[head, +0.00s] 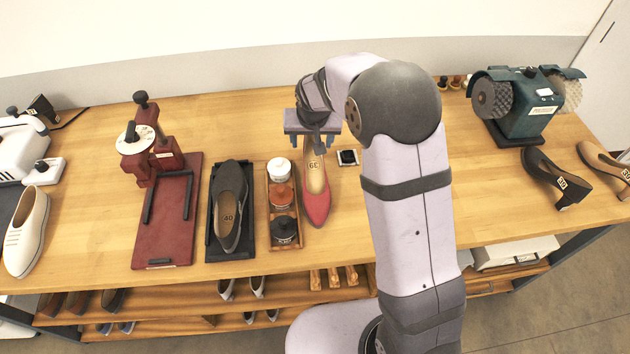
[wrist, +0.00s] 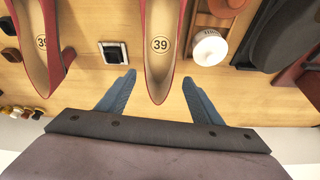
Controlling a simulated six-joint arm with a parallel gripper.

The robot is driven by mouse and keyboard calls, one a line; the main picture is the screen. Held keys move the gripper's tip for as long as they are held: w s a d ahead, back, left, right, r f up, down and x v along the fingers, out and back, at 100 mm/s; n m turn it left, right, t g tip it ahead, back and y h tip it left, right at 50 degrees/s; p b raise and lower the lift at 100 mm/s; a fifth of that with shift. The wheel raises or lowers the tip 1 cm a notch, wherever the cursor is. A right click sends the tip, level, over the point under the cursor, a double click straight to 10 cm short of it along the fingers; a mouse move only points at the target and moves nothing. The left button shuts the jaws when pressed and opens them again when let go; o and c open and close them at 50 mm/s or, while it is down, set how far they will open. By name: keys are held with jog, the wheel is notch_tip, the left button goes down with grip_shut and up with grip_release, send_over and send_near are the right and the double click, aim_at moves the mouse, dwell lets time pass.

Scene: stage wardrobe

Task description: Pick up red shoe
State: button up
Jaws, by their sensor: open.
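A red shoe (head: 317,205) with a tan insole marked 39 lies on the wooden table, toe toward the front edge. My gripper (head: 310,145) is over its heel end, open and empty. In the wrist view the heel end of the red shoe (wrist: 159,72) lies between the two spread blue fingers of my gripper (wrist: 159,80), with a gap on each side. A second red shoe (wrist: 32,62), also marked 39, lies to the left in the wrist view. In the head view my arm hides it.
A wooden tray (head: 270,223) holds jars, one a white jar (wrist: 208,47), close beside the shoe. A small black pad (head: 348,157) lies on its other side. A dark shoe (head: 229,205) on a black tray and a red press (head: 165,215) stand further left. A green grinder (head: 525,105) stands right.

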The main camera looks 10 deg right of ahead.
aim_at(312, 151)
jog(key=x, duration=0.1)
jog(key=p+x, duration=0.1)
jog(key=x, duration=0.1)
jog(key=shift+s+d+p, duration=0.1)
jog(key=shift+s+p, duration=0.15)
jog(key=shift+p, duration=0.05)
jog(key=shift+x, duration=0.9)
jog(key=c, duration=1.2)
jog(key=shift+r, duration=0.1)
